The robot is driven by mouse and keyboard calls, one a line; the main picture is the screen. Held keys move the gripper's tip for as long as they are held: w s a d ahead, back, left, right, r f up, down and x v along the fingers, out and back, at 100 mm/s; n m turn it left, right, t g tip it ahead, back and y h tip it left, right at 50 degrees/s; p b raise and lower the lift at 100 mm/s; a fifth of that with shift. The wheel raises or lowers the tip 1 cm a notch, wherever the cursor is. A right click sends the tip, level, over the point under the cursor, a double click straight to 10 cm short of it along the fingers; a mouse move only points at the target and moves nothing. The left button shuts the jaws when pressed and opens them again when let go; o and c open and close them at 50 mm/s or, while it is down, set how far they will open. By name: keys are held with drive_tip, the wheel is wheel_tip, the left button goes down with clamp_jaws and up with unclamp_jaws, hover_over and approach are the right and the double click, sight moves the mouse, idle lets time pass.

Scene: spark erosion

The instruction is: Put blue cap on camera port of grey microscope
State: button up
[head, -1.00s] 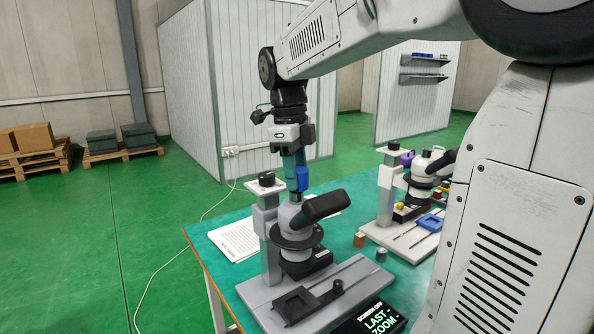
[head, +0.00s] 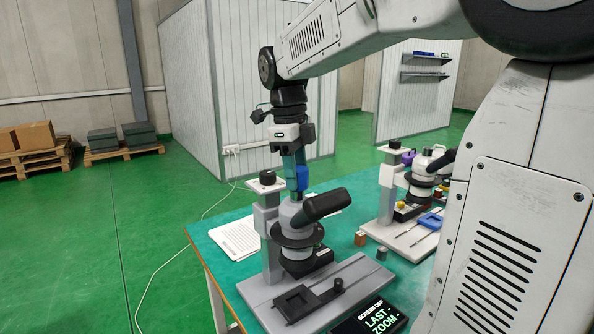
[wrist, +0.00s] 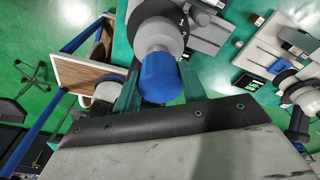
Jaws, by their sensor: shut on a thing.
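The grey microscope (head: 271,240) stands on the teal table, with its dark angled eyepiece (head: 325,204) pointing up and right. Its camera port is the light grey upright tube (head: 289,212) at the top of its head; the tube also shows in the wrist view (wrist: 154,36). My gripper (head: 297,182) is shut on the blue cap (head: 303,180), pointing down over the port. In the wrist view the cap (wrist: 160,78) sits between the green fingers, roughly in line with the port. I cannot tell whether cap and port touch; the fingers partly hide the cap.
A white microscope (head: 422,170) stands behind to the right. A dark screen unit (head: 372,318) is at the front edge. Papers (head: 237,238) lie to the left. Small blocks (head: 360,239) lie between the microscopes. The grey microscope's column knob (head: 267,177) is close left of my gripper.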

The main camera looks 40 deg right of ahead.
drive_tip(key=shift+f, duration=1.1)
idle(1.1)
drive_tip(key=o, duration=1.5)
drive_tip(key=shift+r, duration=0.1)
drive_tip(key=shift+r, duration=3.45)
drive_tip(key=s+a+f+n+t, duration=0.1)
drive_tip(key=s+a+f+n, duration=0.2)
drive_tip(key=s+n, duration=0.4)
drive_tip(key=s+a+f+n, duration=0.3)
drive_tip(key=s+f+n, duration=0.3)
drive_tip(key=n, duration=0.6)
drive_tip(key=s+a+f+n+t, duration=0.1)
drive_tip(key=s+a+f+n, duration=0.2)
drive_tip(key=s+n, duration=0.5)
drive_tip(key=shift+a+f+n+t+y, duration=0.15)
drive_tip(key=shift+f+n+t+y, duration=0.2)
drive_tip(key=shift+f+n, duration=0.65)
